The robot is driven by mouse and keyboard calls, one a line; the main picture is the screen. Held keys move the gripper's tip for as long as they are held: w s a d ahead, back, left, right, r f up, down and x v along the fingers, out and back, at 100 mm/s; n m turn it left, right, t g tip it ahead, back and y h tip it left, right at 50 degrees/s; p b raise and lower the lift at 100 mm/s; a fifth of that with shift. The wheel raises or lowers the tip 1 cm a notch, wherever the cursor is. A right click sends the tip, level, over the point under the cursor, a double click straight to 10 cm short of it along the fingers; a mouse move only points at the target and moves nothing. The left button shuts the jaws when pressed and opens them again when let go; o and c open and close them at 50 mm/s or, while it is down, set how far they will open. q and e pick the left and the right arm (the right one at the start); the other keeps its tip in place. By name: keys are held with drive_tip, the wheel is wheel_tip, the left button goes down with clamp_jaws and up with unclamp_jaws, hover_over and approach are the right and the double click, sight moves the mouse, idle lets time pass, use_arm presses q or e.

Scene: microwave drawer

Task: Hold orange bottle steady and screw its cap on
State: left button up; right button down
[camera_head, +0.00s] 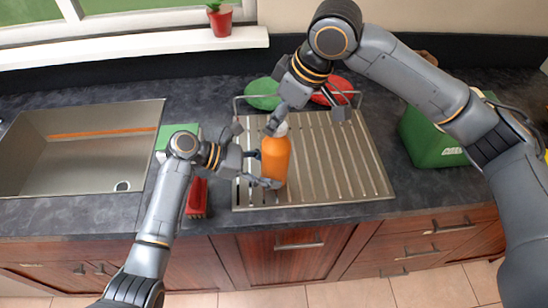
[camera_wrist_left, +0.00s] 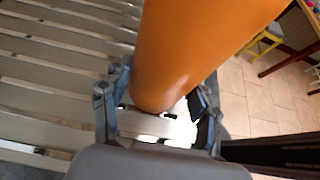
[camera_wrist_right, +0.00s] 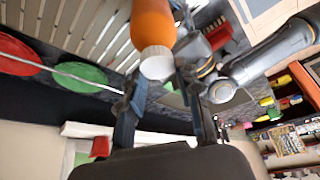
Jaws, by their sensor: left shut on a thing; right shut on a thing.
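The orange bottle (camera_head: 276,160) is roughly upright over the metal drying rack, with its white cap (camera_head: 281,129) at the top. My left gripper (camera_head: 264,168) is shut on the lower body of the bottle. The left wrist view shows the orange bottle (camera_wrist_left: 190,50) between the left fingers. My right gripper (camera_head: 283,122) comes from above and is shut on the cap. In the right wrist view the white cap (camera_wrist_right: 157,63) shows between the finger tips at the bottle's mouth. The thread under the cap is hidden.
The slatted drying rack (camera_head: 335,165) lies under the bottle, with green (camera_head: 262,93) and red (camera_head: 332,91) plates behind it. A sink (camera_head: 80,150) is at left, a red item (camera_head: 196,197) beside the rack, and a green box (camera_head: 430,138) at right.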

drive_tip(key=m, duration=0.3)
drive_tip(key=shift+s+a+f+t+h, duration=0.2)
drive_tip(key=shift+s+t+h, duration=0.1)
drive_tip(key=shift+t+h, duration=0.1)
drive_tip(key=m+h, duration=0.1)
drive_tip(key=m, duration=0.1)
drive_tip(key=m+t, duration=0.1)
drive_tip(key=m, duration=0.2)
drive_tip(key=shift+h, duration=0.4)
drive_tip(key=m+h, duration=0.1)
drive_tip(key=m, duration=0.1)
drive_tip(key=m+h, duration=0.1)
drive_tip(key=m, duration=0.2)
drive_tip(key=shift+w+d, duration=0.15)
drive_tip(key=m+h, duration=0.1)
drive_tip(key=m, duration=0.4)
drive_tip(key=shift+d+g+h, duration=0.1)
drive_tip(key=shift+g+h, duration=0.2)
drive_tip(key=shift+h, duration=0.1)
drive_tip(key=c, duration=1)
unclamp_jaws()
drive_tip(key=shift+w, duration=0.1)
